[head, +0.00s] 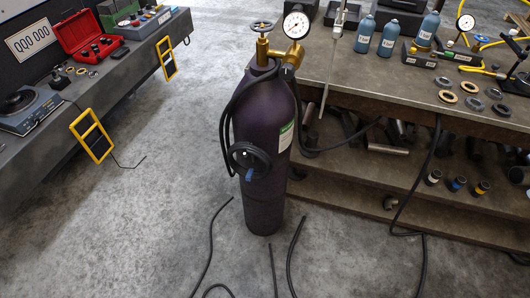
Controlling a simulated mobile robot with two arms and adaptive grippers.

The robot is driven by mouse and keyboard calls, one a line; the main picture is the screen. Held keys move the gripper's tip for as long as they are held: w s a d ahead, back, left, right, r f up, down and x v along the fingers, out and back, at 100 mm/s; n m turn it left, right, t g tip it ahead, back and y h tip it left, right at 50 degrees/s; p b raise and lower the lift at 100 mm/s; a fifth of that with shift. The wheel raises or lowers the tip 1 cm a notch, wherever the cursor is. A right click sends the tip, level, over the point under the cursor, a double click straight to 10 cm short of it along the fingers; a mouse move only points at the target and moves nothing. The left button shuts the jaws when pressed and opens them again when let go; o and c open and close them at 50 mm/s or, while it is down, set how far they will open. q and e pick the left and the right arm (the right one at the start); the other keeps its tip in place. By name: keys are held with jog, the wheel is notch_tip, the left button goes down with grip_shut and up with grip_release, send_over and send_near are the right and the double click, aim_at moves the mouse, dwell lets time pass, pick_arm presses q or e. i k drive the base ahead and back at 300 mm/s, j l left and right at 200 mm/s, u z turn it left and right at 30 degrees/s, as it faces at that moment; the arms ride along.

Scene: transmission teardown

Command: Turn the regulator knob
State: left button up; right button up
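A dark purple gas cylinder (263,150) stands upright on the floor in the middle of the head view. A brass valve with a small dark handwheel (262,26) sits on its top. A brass regulator (288,55) joins the valve on the right and carries a round white gauge (296,25). I cannot tell a separate regulator knob apart from the handwheel and the brass fittings. A coiled black hose (250,158) hangs on the cylinder's front. Neither of my grippers is in view.
A workbench (390,80) with bottles, rings and a lower shelf of parts stands right of the cylinder. A grey bench (125,60) with a red case (85,35) runs along the left. Black cables (211,245) lie on the floor in front; the floor between the benches is otherwise open.

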aim_at(287, 71)
jog(key=i+j+z, duration=0.1)
jog(key=z, duration=0.4)
jog(key=i+j+z, duration=0.1)
jog(key=z, duration=0.4)
jog(key=j+z, duration=0.2)
jog(key=z, duration=0.3)
jog(key=j+z, duration=0.15)
jog(key=z, duration=0.35)
jog(key=i+j, duration=0.05)
